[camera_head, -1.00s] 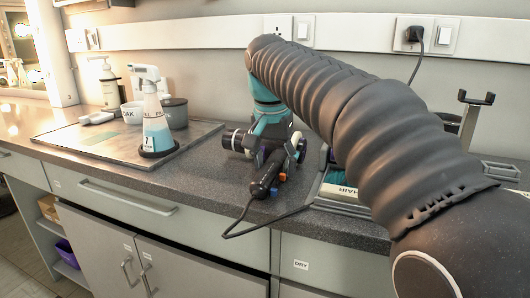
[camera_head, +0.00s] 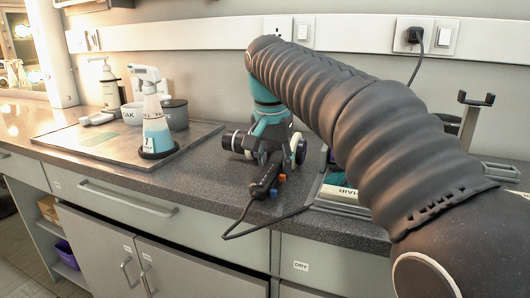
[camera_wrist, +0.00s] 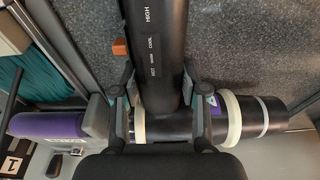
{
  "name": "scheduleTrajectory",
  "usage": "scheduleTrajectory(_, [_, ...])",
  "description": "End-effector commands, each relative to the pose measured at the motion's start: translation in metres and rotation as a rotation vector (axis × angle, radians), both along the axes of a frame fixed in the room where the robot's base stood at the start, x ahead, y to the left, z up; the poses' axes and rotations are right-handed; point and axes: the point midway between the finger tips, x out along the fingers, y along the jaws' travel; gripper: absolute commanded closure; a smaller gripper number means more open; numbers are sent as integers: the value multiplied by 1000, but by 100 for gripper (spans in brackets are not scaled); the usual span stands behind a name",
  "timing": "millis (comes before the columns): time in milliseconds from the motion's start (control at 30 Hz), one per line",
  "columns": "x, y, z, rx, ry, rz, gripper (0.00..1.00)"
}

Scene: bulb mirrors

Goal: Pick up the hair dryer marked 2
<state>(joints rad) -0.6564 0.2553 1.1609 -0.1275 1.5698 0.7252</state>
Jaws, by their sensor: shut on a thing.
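A black hair dryer (camera_head: 264,176) with a corded handle and pale rings lies on the dark counter below my arm. In the wrist view its handle (camera_wrist: 156,45), lettered HIGH, COOL and HOT, points up the picture and its barrel (camera_wrist: 262,117) runs across to the right. My gripper (camera_wrist: 159,95) is shut around the handle near the barrel, one finger on each side. In the head view my gripper (camera_head: 268,148) sits over the dryer, partly hiding it. A small purple label shows beside the right finger; I cannot read a number on it.
A purple-ended thing (camera_wrist: 48,125) and a tag marked 1 (camera_wrist: 12,164) are left of my gripper. A tray lettered HAIR (camera_head: 340,192) is right of the dryer. A spray bottle (camera_head: 155,120) stands on a mat (camera_head: 90,140) at left. The cord hangs over the counter's front edge.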

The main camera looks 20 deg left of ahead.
Motion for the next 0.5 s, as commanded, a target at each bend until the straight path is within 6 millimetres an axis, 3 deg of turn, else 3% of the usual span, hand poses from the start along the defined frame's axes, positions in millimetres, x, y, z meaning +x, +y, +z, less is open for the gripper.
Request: scheduleTrajectory(500, [0, 0, 12, 1, -1, 0, 100])
